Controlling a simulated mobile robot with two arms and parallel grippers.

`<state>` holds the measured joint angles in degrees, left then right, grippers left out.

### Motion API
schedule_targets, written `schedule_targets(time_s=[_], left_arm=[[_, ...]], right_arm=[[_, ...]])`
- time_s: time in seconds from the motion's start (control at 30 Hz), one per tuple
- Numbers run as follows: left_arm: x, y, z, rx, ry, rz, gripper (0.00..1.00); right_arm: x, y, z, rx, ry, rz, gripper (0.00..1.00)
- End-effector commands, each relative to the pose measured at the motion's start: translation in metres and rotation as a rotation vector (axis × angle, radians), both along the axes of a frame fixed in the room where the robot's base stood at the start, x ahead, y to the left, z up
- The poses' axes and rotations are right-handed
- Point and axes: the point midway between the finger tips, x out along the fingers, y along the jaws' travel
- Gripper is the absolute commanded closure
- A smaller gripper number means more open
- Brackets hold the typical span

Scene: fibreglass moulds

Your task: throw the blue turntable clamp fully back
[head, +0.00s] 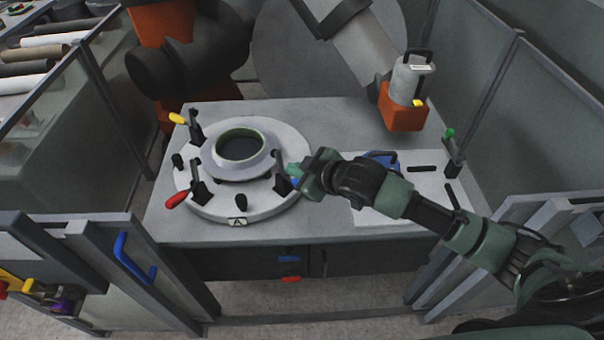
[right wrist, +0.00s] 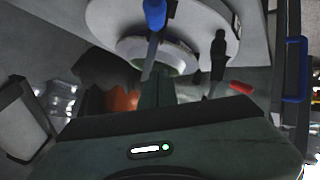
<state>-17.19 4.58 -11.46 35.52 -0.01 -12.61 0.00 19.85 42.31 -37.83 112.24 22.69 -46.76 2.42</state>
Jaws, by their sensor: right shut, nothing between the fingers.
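The blue turntable clamp's handle (head: 294,183) shows as a small blue patch at the right side of the round white turntable (head: 235,213); my gripper partly hides it. In the right wrist view the blue handle (right wrist: 155,14) is at the top centre, with a grey lever below it. How far back the clamp is thrown I cannot tell. My right gripper (head: 296,171) is shut and empty, right beside the blue handle; whether it touches is unclear. Its dark fingers (right wrist: 157,88) point toward the clamp in the wrist view. My left gripper is not in view.
A pale ring mould (head: 262,166) sits on the turntable. Other clamps have a red handle (head: 177,200) and a yellow handle (head: 177,118). A green-handled clamp (head: 450,135) and an orange-and-grey tool (head: 404,112) stand at the right. Fence panels flank the table (head: 330,125).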

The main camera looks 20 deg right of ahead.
Motion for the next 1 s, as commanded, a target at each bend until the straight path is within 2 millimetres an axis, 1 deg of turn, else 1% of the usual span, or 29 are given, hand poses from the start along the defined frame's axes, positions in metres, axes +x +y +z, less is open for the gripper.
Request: schedule_targets(time_s=[0.03,0.1,0.3,0.43,0.7,0.77,0.83,0.9,1.0], left_arm=[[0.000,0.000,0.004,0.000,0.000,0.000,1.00],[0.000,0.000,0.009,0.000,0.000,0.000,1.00],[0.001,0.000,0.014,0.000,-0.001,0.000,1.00],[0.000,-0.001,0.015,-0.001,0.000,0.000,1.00],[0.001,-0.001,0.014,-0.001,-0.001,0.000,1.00],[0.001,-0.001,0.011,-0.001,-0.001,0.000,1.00],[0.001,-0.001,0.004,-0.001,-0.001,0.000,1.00],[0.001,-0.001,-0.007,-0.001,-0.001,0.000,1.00],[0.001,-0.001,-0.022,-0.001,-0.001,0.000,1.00]], right_arm=[[0.007,0.003,-0.002,0.002,0.000,-0.001,1.00],[0.002,-0.007,-0.015,-0.003,0.005,-0.001,1.00],[0.000,-0.016,-0.033,-0.002,0.001,0.000,1.00],[-0.001,-0.018,-0.037,0.000,-0.001,0.001,1.00],[-0.001,-0.018,-0.037,0.000,-0.001,0.001,1.00],[-0.001,-0.019,-0.040,0.003,-0.005,0.000,1.00],[-0.003,-0.019,-0.046,0.014,-0.022,-0.001,1.00],[-0.006,-0.020,-0.053,0.034,-0.054,-0.001,1.00],[-0.008,-0.022,-0.059,0.065,-0.111,-0.001,1.00]])
